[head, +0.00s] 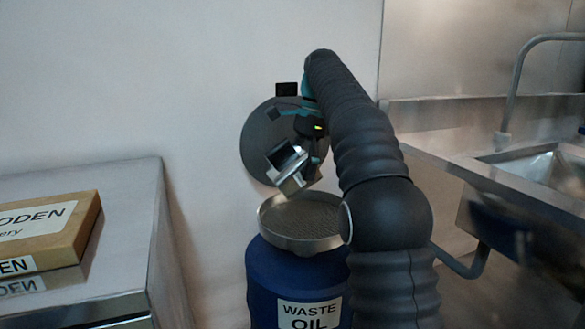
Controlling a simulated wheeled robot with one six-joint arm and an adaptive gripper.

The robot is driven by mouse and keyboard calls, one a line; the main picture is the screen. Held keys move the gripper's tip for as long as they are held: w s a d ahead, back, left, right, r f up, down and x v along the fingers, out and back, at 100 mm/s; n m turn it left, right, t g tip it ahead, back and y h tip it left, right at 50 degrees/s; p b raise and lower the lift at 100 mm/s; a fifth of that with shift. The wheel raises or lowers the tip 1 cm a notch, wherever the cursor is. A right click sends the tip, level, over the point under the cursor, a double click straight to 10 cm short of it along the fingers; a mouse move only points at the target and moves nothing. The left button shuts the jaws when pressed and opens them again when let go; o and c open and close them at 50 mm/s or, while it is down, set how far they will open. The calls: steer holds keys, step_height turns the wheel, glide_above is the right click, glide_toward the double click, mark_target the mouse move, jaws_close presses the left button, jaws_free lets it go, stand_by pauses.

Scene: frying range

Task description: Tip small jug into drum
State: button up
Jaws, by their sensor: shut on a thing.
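The small jug (287,174) is a shiny metal vessel with a dark part at its upper left. It is tilted in the air above the drum. My gripper (307,152) is shut on the jug, and my arm comes in from the right. The blue drum (267,278) has a white label reading "WASTE OIL". A round metal pan with a mesh-like floor (300,222) sits on its top, below the jug. The jug's inside and any liquid cannot be made out. My arm hides the drum's right side.
A dark round disc (256,150) stands upright behind the jug, near the wall. At left, a metal counter (120,225) carries a wooden box (75,232) with a partly visible "ODEN" label. A metal sink (535,172) with a curved tap (516,85) is at right.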

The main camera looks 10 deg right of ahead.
steer(key=h, duration=0.2)
steer(key=r+t+h, duration=0.1)
steer(key=h, duration=0.3)
steer(key=shift+a+r, duration=0.1)
steer(key=shift+r, duration=0.15)
steer(key=h, duration=0.1)
steer(key=t+h+b, duration=0.1)
steer(key=h, duration=0.2)
steer(key=shift+r, duration=0.25)
steer(key=shift+r+t+h+b, duration=0.3)
steer(key=shift+h+b, duration=0.15)
steer(key=shift+h, duration=0.25)
